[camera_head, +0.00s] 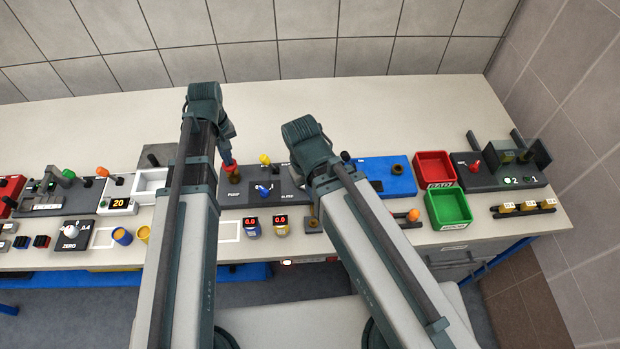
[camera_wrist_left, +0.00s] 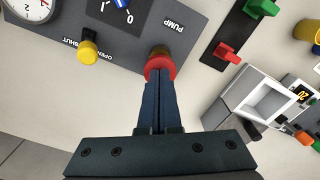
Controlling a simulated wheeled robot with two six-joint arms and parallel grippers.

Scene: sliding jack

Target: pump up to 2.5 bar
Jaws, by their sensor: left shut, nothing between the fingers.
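The dark pump panel (camera_head: 240,195) lies on the bench in the head view, marked PUMP and BLEED. My left gripper (camera_head: 229,160) is shut and empty, its fingertips at the red pump knob (camera_head: 231,173). In the left wrist view the closed fingertips (camera_wrist_left: 161,84) overlap the red knob (camera_wrist_left: 160,64); I cannot tell how far it is pressed. A blue lever knob (camera_head: 264,190) and a yellow OPEN/SHUT knob (camera_wrist_left: 88,51) are on the panel. A round gauge (camera_wrist_left: 29,8) is partly cut off, its reading unclear. My right gripper is hidden behind its own arm.
Two small red displays (camera_head: 251,222) (camera_head: 281,220) read 0.0 in front of the panel. A red bin (camera_head: 434,168) and a green bin (camera_head: 448,207) stand to the right. The back of the bench is clear.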

